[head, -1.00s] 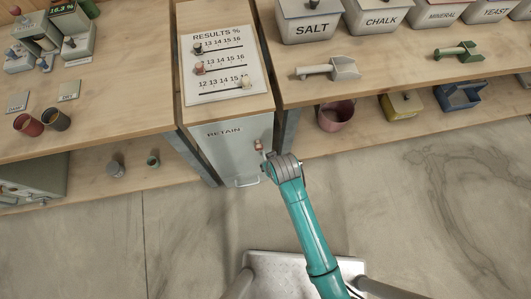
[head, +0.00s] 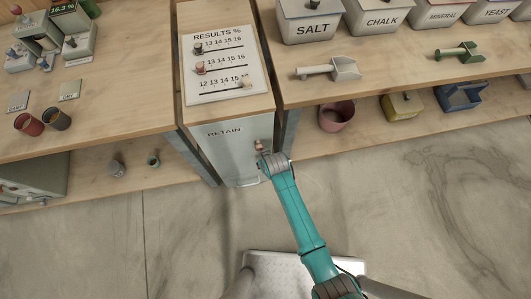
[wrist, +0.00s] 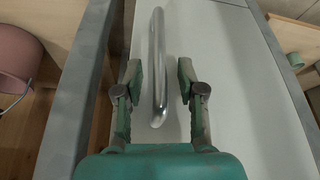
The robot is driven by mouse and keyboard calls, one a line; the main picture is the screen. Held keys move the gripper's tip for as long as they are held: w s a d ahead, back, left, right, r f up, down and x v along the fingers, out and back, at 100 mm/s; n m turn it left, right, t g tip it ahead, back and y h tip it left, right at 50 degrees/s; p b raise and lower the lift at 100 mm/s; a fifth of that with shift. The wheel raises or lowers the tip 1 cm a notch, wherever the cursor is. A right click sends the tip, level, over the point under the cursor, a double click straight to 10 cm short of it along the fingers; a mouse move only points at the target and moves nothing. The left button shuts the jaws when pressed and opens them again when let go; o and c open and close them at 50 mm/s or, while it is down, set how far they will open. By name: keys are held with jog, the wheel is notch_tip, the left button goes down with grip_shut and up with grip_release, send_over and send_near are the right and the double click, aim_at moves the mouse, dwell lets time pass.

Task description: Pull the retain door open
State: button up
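The retain door (head: 222,152) is a pale grey panel marked RETAIN on the front of the narrow cabinet in the head view. It looks closed. In the wrist view the door (wrist: 232,60) fills the middle, with a long chrome bar handle (wrist: 158,35) standing off it. My gripper (wrist: 160,80) is open, with one green-padded finger on each side of the bar. Gaps show between the bar and both fingers.
A pink bucket (head: 336,116) stands on the lower shelf at right. A small green cup (head: 153,160) sits on the shelf at left. Bare concrete floor lies in front of the cabinet.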

grip_shut()
jog(key=shift+s, duration=0.1)
